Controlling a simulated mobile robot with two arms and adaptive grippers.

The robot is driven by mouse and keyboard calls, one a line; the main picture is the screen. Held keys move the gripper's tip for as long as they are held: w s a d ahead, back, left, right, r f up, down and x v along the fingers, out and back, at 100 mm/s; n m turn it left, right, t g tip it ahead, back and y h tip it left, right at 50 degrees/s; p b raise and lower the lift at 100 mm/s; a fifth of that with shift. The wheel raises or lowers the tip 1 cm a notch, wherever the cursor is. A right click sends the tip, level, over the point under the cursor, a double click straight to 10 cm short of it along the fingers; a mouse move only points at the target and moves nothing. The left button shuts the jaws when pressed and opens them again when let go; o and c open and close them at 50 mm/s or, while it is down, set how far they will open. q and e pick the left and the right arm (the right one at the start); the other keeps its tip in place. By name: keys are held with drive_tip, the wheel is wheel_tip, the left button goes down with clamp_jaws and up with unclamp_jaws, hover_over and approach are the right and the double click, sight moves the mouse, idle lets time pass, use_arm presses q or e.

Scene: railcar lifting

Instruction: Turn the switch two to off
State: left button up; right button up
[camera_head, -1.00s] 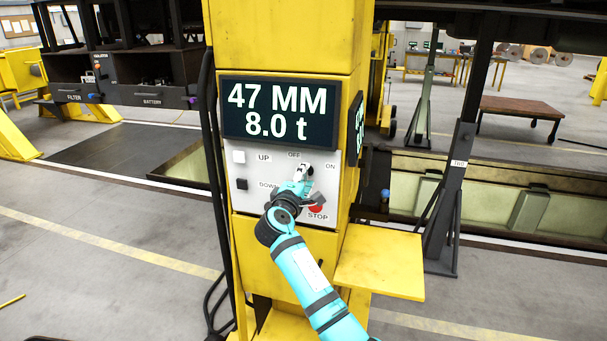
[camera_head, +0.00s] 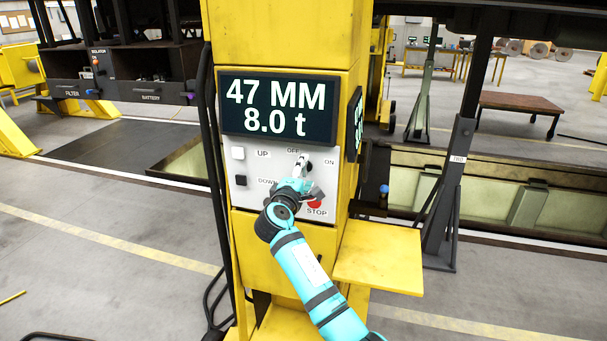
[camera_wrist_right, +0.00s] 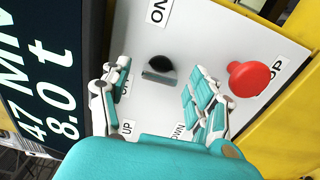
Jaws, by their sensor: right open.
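The rotary switch (camera_head: 309,168) is a black round knob on the white control panel (camera_head: 240,200), between the OFF and ON labels. In the right wrist view its black knob (camera_wrist_right: 161,65) has a grey bar across it. Which label the bar points to is hard to tell. My right gripper (camera_head: 302,168) is at the panel in front of the switch, partly covering it. In the wrist view the right gripper (camera_wrist_right: 157,82) is open, with its fingers on either side of the knob and apart from it. No number label shows on the switch. My left gripper is not in view.
The red STOP button (camera_head: 315,203) sits just below the switch, close to my right gripper. A white UP button (camera_head: 238,153) and a black DOWN button (camera_head: 241,181) are at the panel's left. A display (camera_head: 278,109) hangs above; a yellow shelf (camera_head: 380,262) juts out lower right.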

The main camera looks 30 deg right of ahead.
drive_tip(key=v, duration=1.2)
drive_tip(key=shift+d, duration=0.1)
